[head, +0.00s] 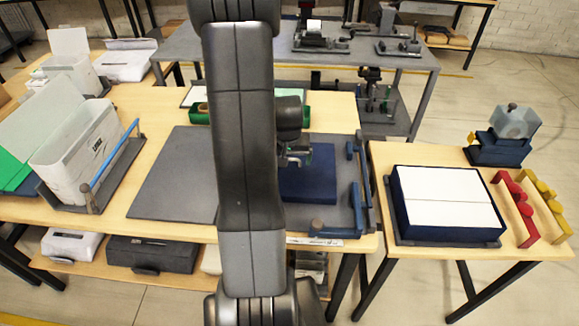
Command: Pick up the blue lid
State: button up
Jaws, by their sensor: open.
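A flat dark blue piece, which looks like the blue lid (312,178), lies on the grey mat (170,180) on the main wooden table, right of my arm. My gripper (297,158) is open and small in view, over or close to the far left edge of the blue lid. I cannot tell whether it touches the lid. Nothing shows between its fingers.
A dark blue box with white contents (448,205) sits on the right table, beside red (516,207) and yellow handles (546,208). A white bin (80,150) stands left. The mat's left part is clear.

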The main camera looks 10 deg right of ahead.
jog(key=shift+w+f, duration=0.2)
jog(key=shift+f, duration=0.3)
jog(key=shift+c, duration=0.4)
jog(key=c, duration=1)
jog(key=shift+r, duration=0.1)
